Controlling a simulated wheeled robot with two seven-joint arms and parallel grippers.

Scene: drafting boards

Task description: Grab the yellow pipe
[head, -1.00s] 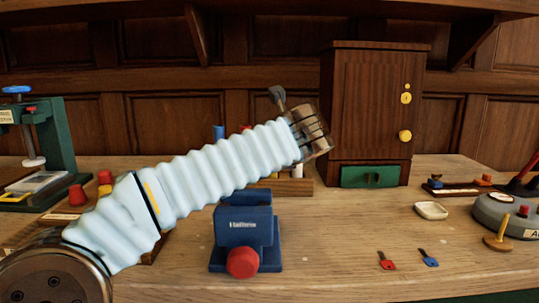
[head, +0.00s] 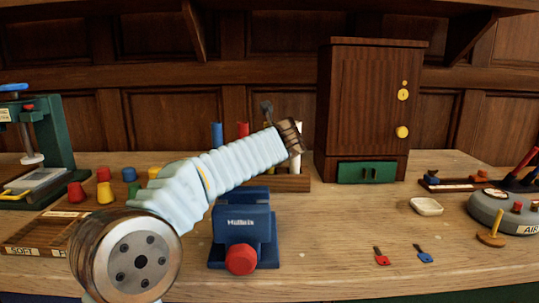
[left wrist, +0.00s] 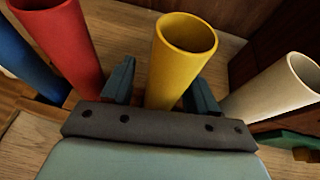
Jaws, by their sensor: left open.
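The yellow pipe (left wrist: 178,62) stands upright and hollow in the left wrist view, between a red pipe (left wrist: 68,40) and a white pipe (left wrist: 280,92). My left gripper (left wrist: 162,86) is open, with one finger on each side of the yellow pipe. I cannot tell whether the fingers touch it. In the head view the yellow pipe is hidden behind my left arm, whose wrist reaches over the wooden pipe rack (head: 290,183). My right gripper is not in view.
A blue pipe (left wrist: 25,55) stands beyond the red one. A dark wooden cabinet (head: 365,110) stands right of the rack. A blue vise (head: 243,225) sits in front of it.

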